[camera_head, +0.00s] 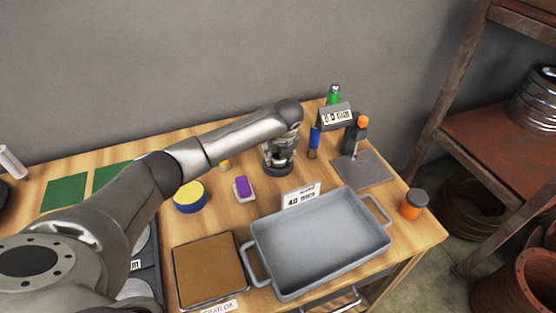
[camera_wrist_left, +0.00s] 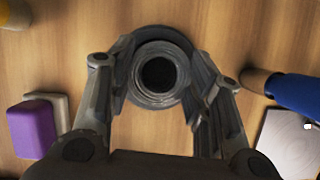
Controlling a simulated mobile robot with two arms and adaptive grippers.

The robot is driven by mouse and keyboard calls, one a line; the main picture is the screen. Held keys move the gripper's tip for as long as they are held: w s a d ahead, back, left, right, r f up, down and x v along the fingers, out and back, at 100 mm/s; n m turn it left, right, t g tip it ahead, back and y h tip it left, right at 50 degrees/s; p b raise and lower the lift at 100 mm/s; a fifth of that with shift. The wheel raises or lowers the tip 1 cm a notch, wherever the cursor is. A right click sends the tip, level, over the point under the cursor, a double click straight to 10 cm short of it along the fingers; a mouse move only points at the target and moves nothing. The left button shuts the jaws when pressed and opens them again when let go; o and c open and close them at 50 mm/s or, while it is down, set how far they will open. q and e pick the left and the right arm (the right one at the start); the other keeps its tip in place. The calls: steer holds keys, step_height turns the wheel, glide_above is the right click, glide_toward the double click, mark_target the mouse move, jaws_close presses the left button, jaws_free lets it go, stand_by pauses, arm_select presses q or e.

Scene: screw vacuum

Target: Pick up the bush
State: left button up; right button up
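The bush (camera_wrist_left: 138,80) is a grey metal ring with a dark hole, seen from above in the left wrist view, on a wider dark round base. My left gripper (camera_wrist_left: 160,62) points down over it, with one finger on each side. The fingers look spread; I cannot tell whether either touches the bush. In the head view my left gripper (camera_head: 281,153) is at the back middle of the wooden table, and it hides most of the bush. My right gripper is not in view.
A grey metal tray (camera_head: 320,243) and a brown square pad (camera_head: 208,270) are at the front. A purple-and-white block (camera_head: 243,187) and a yellow-and-blue roll (camera_head: 189,197) lie left of the gripper. A blue-handled tool (camera_wrist_left: 295,93) and orange jar (camera_head: 412,205) are to the right.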

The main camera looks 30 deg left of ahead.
arm_select(q)
steer(key=c, duration=0.7)
steer(key=shift+r, duration=0.1)
steer(key=shift+w+r, duration=0.1)
